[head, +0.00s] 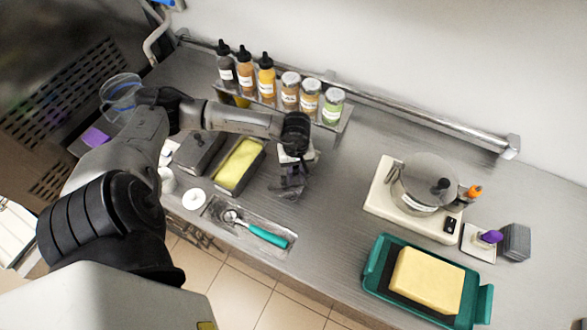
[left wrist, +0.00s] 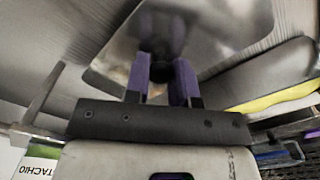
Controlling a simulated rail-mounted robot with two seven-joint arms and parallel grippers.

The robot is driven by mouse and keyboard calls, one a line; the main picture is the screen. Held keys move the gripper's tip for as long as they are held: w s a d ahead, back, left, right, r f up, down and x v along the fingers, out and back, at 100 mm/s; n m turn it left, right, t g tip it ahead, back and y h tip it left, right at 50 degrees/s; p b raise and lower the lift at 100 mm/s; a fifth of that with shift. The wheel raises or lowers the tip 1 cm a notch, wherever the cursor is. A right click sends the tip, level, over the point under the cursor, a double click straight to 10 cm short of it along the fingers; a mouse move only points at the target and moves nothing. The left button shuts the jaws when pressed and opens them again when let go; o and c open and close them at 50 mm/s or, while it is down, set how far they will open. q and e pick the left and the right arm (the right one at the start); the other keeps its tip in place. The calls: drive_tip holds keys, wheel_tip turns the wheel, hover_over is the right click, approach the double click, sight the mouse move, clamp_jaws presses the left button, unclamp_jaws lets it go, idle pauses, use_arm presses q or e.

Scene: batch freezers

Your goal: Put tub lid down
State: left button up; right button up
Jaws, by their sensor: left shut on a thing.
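My left gripper (head: 291,176) is over the counter, right of the open tub with yellow contents (head: 239,165). In the left wrist view its purple-tipped fingers (left wrist: 162,82) are shut on the dark knob of the tub lid (left wrist: 215,50). The lid is a rounded, see-through grey rectangle. In the head view the lid (head: 290,190) shows faintly below the gripper; I cannot tell whether it touches the counter. The open tub's yellow contents also show in the left wrist view (left wrist: 275,100). My right gripper is not in view.
A rack (head: 240,102) with bottles and jars stands behind the gripper. A lidded tub (head: 198,152) is left of the open tub. A scoop with teal handle (head: 266,236) lies in front. A scale with a pot (head: 415,185) and a teal tray (head: 378,262) stand right. Counter between is clear.

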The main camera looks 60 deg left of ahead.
sight(294, 171)
use_arm(q)
drive_tip(key=shift+s+a+f, duration=0.1)
drive_tip(key=shift+a+f, duration=0.3)
drive_tip(key=shift+a, duration=0.1)
drive_tip(key=shift+f, duration=1.95)
drive_tip(key=shift+f, duration=0.15)
drive_tip(key=o, duration=0.9)
